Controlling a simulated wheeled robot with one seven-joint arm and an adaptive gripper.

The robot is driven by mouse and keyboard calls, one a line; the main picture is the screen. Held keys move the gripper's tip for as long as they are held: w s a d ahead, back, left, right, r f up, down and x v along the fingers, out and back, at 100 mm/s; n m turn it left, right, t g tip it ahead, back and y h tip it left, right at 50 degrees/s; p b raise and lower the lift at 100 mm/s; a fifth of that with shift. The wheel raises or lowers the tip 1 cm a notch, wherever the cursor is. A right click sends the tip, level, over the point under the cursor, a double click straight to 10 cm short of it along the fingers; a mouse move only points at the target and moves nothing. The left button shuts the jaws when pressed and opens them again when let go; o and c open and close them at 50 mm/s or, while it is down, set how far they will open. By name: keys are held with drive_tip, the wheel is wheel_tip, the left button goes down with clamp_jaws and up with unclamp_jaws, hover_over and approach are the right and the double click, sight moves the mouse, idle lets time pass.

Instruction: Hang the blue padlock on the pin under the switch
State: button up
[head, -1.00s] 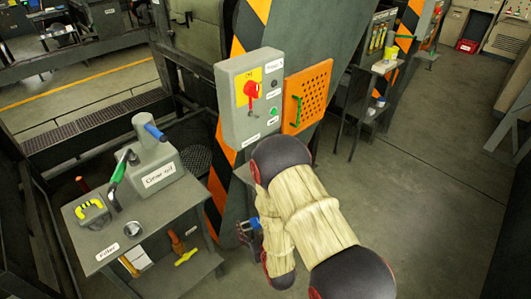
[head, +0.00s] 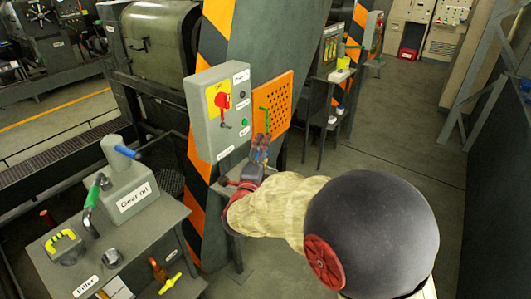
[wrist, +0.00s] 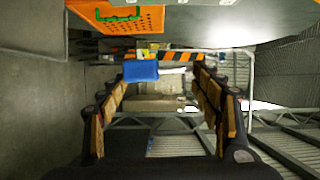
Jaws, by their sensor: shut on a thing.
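The grey switch box (head: 205,132) has a red rotary switch (head: 222,100) on a yellow plate (head: 212,92). A small dark pin (head: 225,126) seems to stick out below the switch. My gripper (head: 260,158) is right of and below the box, in front of the orange board's lower edge. It holds the blue padlock (head: 263,142), which shows partly between the fingers. In the wrist view the blue body (wrist: 141,71) is beside the left fingertip of my gripper (wrist: 163,72). The padlock's shackle is not clear.
The orange perforated board (head: 282,100) with a green handle (head: 264,118) is right of the box; it also shows at the top of the wrist view (wrist: 110,22). Open floor lies right.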

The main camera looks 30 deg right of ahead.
drive_tip(key=w+a+p, duration=0.2)
drive_tip(key=w, duration=0.6)
drive_tip(key=shift+a+r+g, duration=0.3)
drive_tip(key=shift+r, duration=0.1)
drive_tip(key=w+a+b, duration=0.2)
drive_tip(key=w, duration=0.4)
drive_tip(key=shift+w+a, duration=0.25)
idle(4.4)
drive_tip(key=shift+f+b, duration=0.7)
drive_tip(key=shift+b, duration=0.3)
drive_tip(key=o, duration=1.1)
